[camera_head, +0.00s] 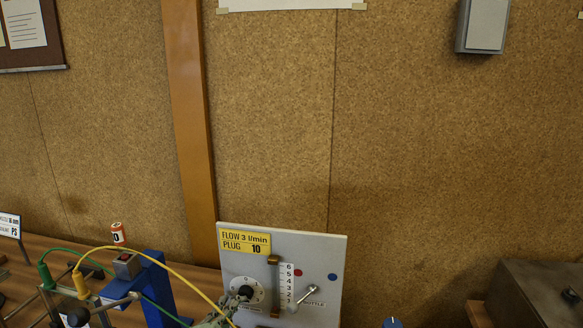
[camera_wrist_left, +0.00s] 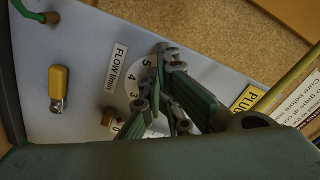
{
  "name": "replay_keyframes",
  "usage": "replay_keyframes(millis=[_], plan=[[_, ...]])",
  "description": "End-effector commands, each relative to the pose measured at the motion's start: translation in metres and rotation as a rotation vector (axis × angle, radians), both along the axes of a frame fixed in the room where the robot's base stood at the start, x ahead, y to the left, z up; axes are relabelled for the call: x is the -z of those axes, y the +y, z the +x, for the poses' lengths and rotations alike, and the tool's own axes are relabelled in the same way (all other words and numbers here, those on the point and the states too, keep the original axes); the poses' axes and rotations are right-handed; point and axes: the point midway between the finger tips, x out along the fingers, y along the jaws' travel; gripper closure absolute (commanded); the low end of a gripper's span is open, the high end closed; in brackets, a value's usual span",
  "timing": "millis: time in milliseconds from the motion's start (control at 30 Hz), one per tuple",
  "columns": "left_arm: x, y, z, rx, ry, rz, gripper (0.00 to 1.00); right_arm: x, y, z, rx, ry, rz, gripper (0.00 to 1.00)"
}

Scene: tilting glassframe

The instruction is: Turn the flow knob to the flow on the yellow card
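The grey panel (camera_head: 325,255) stands against the cork wall in the head view. Its yellow card (camera_head: 245,241) reads FLOW 3 l/min, PLUG 10. The dark flow knob (camera_head: 245,291) sits at the middle of a round white dial (camera_head: 236,284) on the panel's left half. My left gripper (camera_head: 225,312) reaches the dial from below, close to the knob. In the left wrist view its green and grey fingers (camera_wrist_left: 158,80) are in front of the numbered dial (camera_wrist_left: 132,82) and hide the knob. I cannot tell whether they grip it. My right gripper is not in view.
A sight tube (camera_head: 273,285) with a number scale and a metal lever (camera_head: 303,298) are right of the dial. Green and yellow cables (camera_head: 165,262) cross past a blue stand (camera_head: 158,287) on the left. A dark metal box (camera_head: 535,292) stands at the right.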

Motion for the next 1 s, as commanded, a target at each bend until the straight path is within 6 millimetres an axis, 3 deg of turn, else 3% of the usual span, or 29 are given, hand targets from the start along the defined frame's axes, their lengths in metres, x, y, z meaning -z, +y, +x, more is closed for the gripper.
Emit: replay_keyframes(millis=[433,1000], plan=[[0.000,0.008,0.000,0.000,-0.003,-0.002,1.00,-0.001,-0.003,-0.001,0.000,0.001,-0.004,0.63],[0.001,0.019,-0.057,0.000,-0.002,0.001,1.00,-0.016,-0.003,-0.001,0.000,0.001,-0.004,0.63]])
